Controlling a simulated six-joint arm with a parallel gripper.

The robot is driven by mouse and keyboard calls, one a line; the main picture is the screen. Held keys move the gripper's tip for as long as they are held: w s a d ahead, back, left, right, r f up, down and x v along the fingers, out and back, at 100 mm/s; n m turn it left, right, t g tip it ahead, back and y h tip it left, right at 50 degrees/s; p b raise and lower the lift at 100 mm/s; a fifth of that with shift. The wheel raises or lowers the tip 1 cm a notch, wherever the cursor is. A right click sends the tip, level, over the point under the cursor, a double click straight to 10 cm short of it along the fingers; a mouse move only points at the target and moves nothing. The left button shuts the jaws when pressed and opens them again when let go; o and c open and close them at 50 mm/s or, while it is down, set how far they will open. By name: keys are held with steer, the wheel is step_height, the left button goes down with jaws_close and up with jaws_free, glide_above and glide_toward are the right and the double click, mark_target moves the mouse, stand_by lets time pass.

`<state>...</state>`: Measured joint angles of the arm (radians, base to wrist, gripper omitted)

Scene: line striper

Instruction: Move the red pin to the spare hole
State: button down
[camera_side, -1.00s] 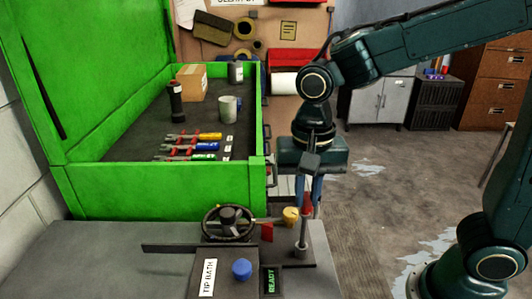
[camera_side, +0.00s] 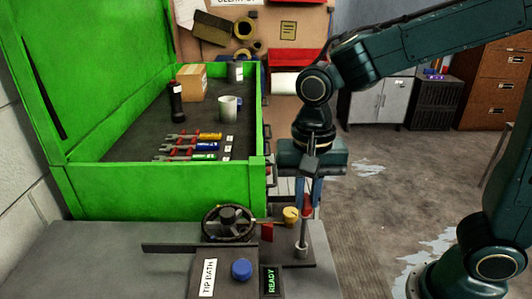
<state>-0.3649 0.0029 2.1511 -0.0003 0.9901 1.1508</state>
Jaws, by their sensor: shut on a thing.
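The red pin (camera_side: 308,206) stands nearly upright at the right end of the grey bench fixture, with a grey shaft below its red top. The shaft runs down to a small grey socket (camera_side: 301,252); I cannot tell whether its tip is inside. My gripper (camera_side: 309,198) points down over the pin and is shut on its red upper part. The fingers partly hide the top of the pin. I cannot make out a spare hole in this view.
A dark handwheel (camera_side: 229,223), a yellow knob (camera_side: 290,215) and a red flag (camera_side: 267,232) are close left of the pin. A blue knob (camera_side: 241,269) and a READY display (camera_side: 271,281) are in front. The green box wall (camera_side: 165,191) rises behind.

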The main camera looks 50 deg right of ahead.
steer(key=shift+f, duration=1.1)
steer(key=c, duration=1)
jaws_free()
steer(key=shift+r, duration=0.1)
steer(key=shift+r, duration=3.45)
steer(key=shift+s+d+r, duration=0.15)
steer(key=shift+s+d, duration=0.1)
steer(key=shift+d, duration=0.2)
steer(key=s+d+n+t, duration=0.2)
steer(key=s+d+n, duration=0.1)
steer(key=s+d+r+n+t, duration=0.1)
steer(key=s+d+n, duration=0.2)
steer(key=s, duration=0.1)
steer(key=s+d+n+t, duration=0.2)
steer(key=s+d+n, duration=0.1)
steer(key=d, duration=0.1)
steer(key=shift+s+r+t, duration=0.15)
steer(key=shift+r+t, duration=0.05)
steer(key=shift+t, duration=0.1)
